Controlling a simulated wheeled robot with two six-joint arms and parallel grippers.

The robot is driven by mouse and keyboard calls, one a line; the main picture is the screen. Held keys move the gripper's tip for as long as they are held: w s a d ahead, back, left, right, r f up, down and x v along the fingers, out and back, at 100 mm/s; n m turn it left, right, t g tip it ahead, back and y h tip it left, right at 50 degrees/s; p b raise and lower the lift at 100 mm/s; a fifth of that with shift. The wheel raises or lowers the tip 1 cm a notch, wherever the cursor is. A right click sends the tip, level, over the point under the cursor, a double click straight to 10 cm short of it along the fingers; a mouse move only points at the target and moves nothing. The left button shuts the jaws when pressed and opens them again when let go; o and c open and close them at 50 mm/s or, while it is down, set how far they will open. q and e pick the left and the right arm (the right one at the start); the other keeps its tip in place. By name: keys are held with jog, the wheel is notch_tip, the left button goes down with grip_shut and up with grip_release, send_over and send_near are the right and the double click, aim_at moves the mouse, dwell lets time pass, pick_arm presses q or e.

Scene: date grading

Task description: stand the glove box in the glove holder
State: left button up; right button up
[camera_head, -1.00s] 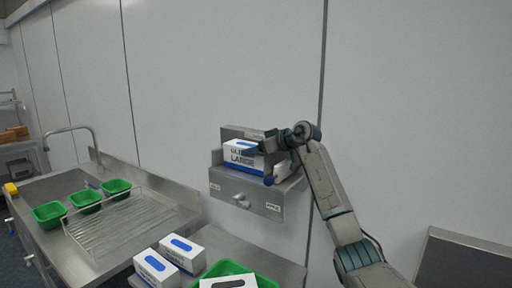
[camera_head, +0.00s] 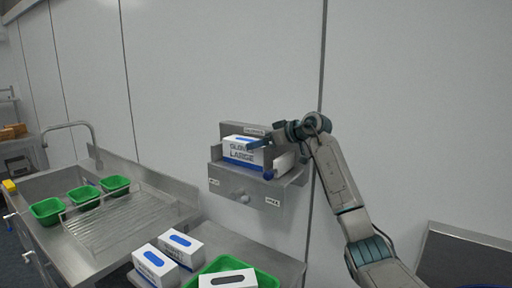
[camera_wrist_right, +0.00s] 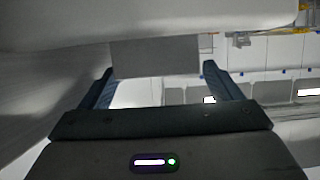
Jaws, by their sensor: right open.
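The glove box (camera_head: 238,153), white and blue with "LARGE" lettering, stands upright in the left part of the grey metal glove holder (camera_head: 232,180) on the wall. My right gripper (camera_head: 261,161) is at the box's right side, its fingers spread, one over the box's upper right edge and one lower in front of the holder. Whether the fingers touch the box is unclear. In the right wrist view the open gripper (camera_wrist_right: 155,85) has a flat grey panel beyond its fingers and a pale blurred surface above. My left gripper is out of view.
Two more glove boxes (camera_head: 156,268) (camera_head: 182,250) stand on the steel counter below, beside a green tray (camera_head: 262,272) with another box (camera_head: 228,280). A sink with a wire rack (camera_head: 120,225) and several green baskets (camera_head: 84,198) is at left.

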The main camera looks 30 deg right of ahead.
jog(key=shift+b+v, duration=1.15)
jog(key=shift+v, duration=3.2)
